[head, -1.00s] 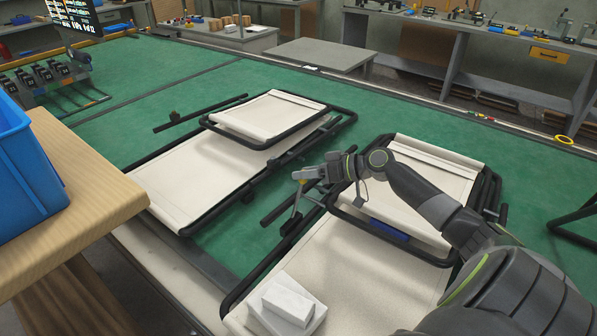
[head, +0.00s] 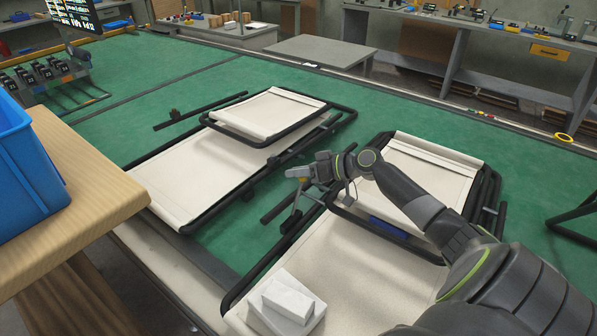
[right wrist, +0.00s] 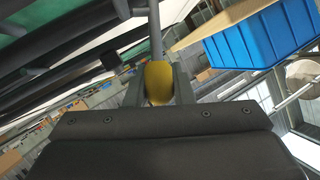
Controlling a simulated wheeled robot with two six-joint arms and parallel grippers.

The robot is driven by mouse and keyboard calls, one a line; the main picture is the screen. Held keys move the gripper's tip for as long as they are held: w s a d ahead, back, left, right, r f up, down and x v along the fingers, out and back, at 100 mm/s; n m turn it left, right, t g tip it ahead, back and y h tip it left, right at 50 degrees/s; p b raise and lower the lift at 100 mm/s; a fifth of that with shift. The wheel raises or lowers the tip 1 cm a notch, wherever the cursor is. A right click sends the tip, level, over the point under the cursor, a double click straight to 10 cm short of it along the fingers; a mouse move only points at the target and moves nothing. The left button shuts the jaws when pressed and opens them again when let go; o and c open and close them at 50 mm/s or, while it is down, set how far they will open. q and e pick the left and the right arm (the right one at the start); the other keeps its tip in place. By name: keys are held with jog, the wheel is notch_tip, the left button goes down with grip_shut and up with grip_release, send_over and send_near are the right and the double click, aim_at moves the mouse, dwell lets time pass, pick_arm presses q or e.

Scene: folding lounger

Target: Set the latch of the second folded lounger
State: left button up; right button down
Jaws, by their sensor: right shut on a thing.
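The right-hand folded lounger (head: 340,250) lies on the green floor, its cream panel (head: 430,166) folded over cream fabric in a black frame. My right gripper (head: 297,173) is above its left rail, shut on the yellow knob of a thin latch lever (head: 297,198). The yellow knob (right wrist: 158,82) shows between the two fingers in the right wrist view, with the grey lever rod (right wrist: 155,30) running up from it. The latch's seat at the rail is too small to judge. The other folded lounger (head: 200,172) lies to the left. My left gripper is out of view.
White blocks (head: 287,300) lie on the right lounger's near end. A blue bin (head: 25,165) stands on a wooden bench (head: 95,185) at the left. A black frame piece (head: 575,220) is at the right edge.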

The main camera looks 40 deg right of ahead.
jog(key=shift+s+a+r+n+h+p, duration=0.15)
jog(key=shift+a+r+n+h+p, duration=0.1)
jog(key=shift+a+p, duration=0.2)
jog(key=shift+s+a+r+n+h+p, duration=0.15)
jog(key=shift+a+r+n+h+p, duration=0.1)
jog(key=shift+a+p, duration=0.15)
jog(key=a+n+p, duration=0.1)
jog(key=a, duration=0.1)
jog(key=s+a+n+h+p, duration=0.1)
jog(key=a, duration=0.1)
jog(key=a+n+h+p, duration=0.1)
jog(key=shift+s+a+r, duration=0.2)
jog(key=shift+s+a, duration=0.1)
jog(key=shift+a, duration=0.1)
jog(key=a+n+h, duration=0.1)
jog(key=s+a+f+n+h, duration=0.1)
jog(key=a, duration=0.1)
jog(key=a+f+n+t+h, duration=0.1)
jog(key=a, duration=0.1)
jog(key=shift+s+a+f, duration=0.25)
jog(key=shift+s, duration=0.05)
jog(key=shift+s+a+f+n+h, duration=0.2)
jog(key=shift+a+f+n+h, duration=0.2)
jog(key=shift+a+f, duration=0.15)
jog(key=shift+s+a+f, duration=0.2)
jog(key=shift+a+f, duration=0.4)
jog(key=shift+a, duration=0.05)
jog(key=c, duration=1.3)
grip_release()
jog(key=shift+o, duration=0.2)
